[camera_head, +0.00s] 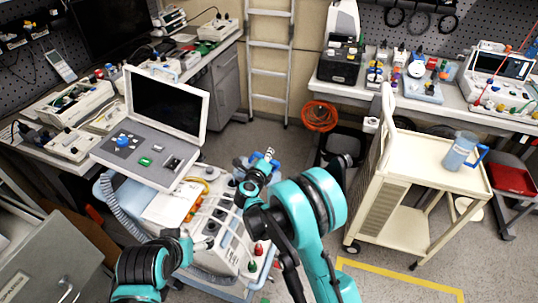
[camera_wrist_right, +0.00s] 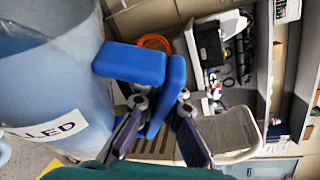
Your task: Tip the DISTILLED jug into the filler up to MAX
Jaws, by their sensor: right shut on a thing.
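My right gripper (camera_wrist_right: 150,105) is shut on the blue handle (camera_wrist_right: 128,62) of a translucent bluish jug (camera_wrist_right: 35,85). The jug fills the left of the right wrist view, and its label ends in "LLED". In the head view my right gripper (camera_head: 263,163) is above the rear of a white cart-mounted machine (camera_head: 232,245), with a bit of blue beside it. The jug's body is mostly hidden there, so its tilt and level are unclear. I cannot pick out the filler or MAX mark. My left gripper (camera_head: 187,243) is beside the machine; its fingers are unclear.
Another bluish jug (camera_head: 461,152) with a blue handle stands on a cream trolley (camera_head: 420,160) at right. An open-lidded console (camera_head: 145,150) is at left. Equipment benches (camera_head: 440,97) line the back. The floor between machine and trolley is partly clear.

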